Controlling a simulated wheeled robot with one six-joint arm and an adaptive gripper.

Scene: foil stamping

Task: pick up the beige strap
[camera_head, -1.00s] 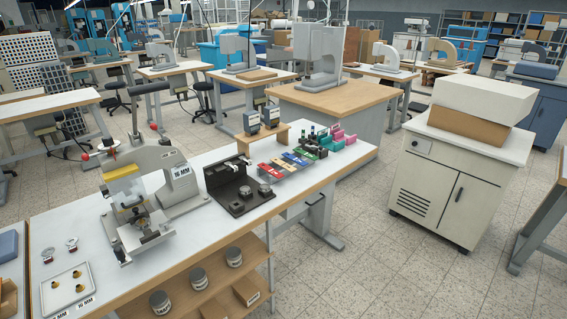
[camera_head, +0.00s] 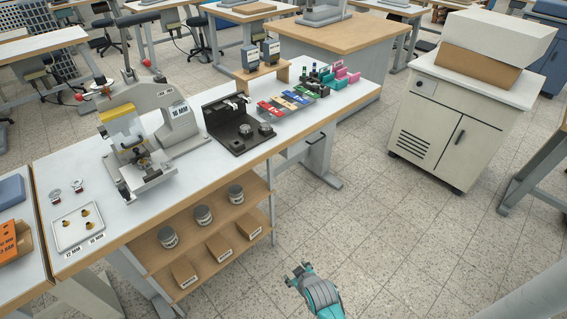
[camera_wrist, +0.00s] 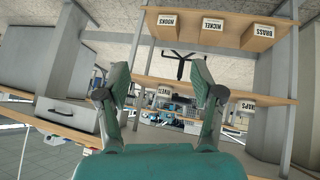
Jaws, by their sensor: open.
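I cannot make out a beige strap for certain in either view. A row of small coloured items (camera_head: 285,103), red, yellow, blue and green, lies on the right part of the white workbench (camera_head: 214,160). My gripper (camera_head: 297,273) is at the bottom of the head view, over the floor in front of the bench and apart from it. In the wrist view my gripper (camera_wrist: 160,82) has its two fingers spread wide, with nothing between them.
A press (camera_head: 132,155) and a black fixture (camera_head: 235,125) stand on the bench, with a white tray (camera_head: 66,232) at its left. Shelves below hold jars (camera_head: 203,214) and labelled boxes (camera_head: 219,246). A cream cabinet (camera_head: 445,120) stands right. Open floor (camera_head: 400,240) lies between.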

